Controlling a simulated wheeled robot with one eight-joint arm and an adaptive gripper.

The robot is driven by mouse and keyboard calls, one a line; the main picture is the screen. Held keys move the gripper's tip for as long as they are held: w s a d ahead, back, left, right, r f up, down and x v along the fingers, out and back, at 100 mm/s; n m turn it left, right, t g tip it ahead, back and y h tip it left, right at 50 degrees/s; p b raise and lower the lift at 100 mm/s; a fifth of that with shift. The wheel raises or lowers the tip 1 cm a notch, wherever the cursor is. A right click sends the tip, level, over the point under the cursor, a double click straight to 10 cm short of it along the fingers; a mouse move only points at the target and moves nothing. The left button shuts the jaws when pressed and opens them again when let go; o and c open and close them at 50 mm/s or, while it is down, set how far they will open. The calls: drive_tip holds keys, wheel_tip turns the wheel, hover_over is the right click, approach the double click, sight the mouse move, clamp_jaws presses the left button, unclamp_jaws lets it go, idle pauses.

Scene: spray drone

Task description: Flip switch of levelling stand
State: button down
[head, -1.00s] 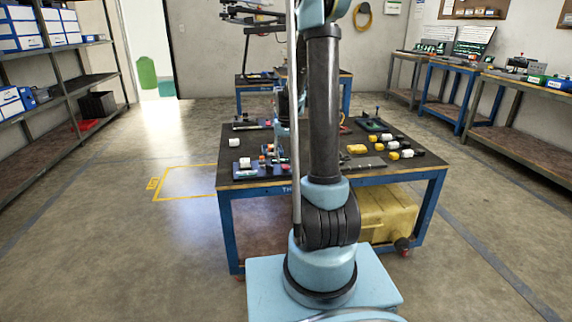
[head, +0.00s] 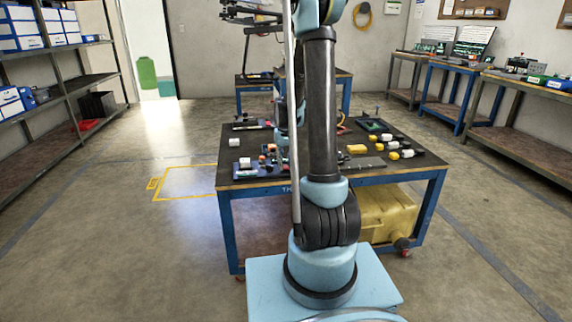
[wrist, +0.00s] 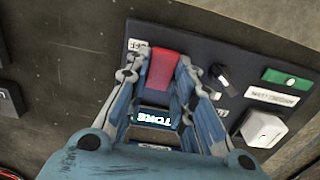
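In the wrist view, a red rocker switch (wrist: 162,67) sits on a dark panel (wrist: 210,50) with an OFF label beside it. My gripper (wrist: 162,72) reaches over the panel with its two fingers apart, one on each side of the red switch. I cannot tell whether either finger touches it. In the head view, the panel cannot be told apart clearly among the items on the table, and my arm hides the gripper's fingertips.
The same panel carries a black knob (wrist: 222,76), a green part (wrist: 286,79) and a white square block (wrist: 264,129) to the right. The blue-framed table (head: 330,178) holds yellow-and-white parts (head: 385,145). Open floor (head: 110,240) lies left of the table.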

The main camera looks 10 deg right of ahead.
sight(286, 167)
drive_tip(key=shift+s+t, duration=0.15)
drive_tip(key=shift+t, duration=0.65)
drive_tip(key=c, duration=1.4)
unclamp_jaws()
drive_tip(key=shift+o, duration=0.2)
wheel_tip(286, 167, up, 12)
drive_tip(key=s, duration=0.1)
drive_tip(key=shift+s, duration=0.25)
drive_tip(key=shift+f, duration=0.1)
